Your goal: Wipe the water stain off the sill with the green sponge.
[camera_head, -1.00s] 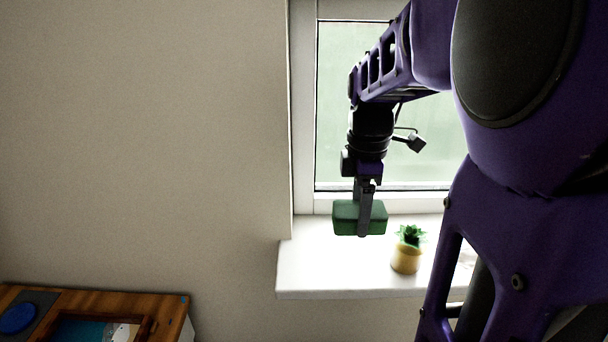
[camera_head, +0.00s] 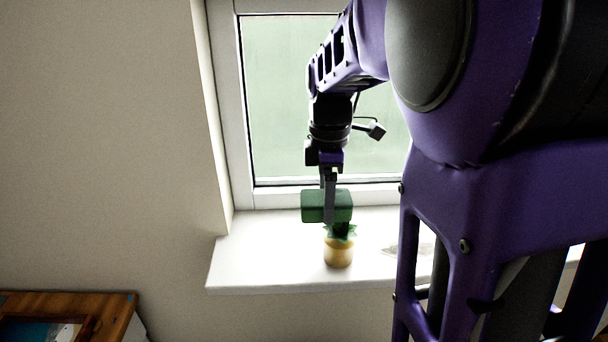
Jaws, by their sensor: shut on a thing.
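The green sponge (camera_head: 312,206) is a dark green block in my gripper (camera_head: 330,212), which is shut on it. Gripper and sponge are above the white window sill (camera_head: 255,265), at the potted plant's top, partly covering its leaves. I cannot tell whether the sponge touches the plant. A greyish mark, which looks like the water stain (camera_head: 410,249), shows on the sill right of the plant. My arm hides its right part.
The window (camera_head: 280,110) is behind. A wooden cabinet top (camera_head: 115,308) is at lower left. The sill's left end is clear.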

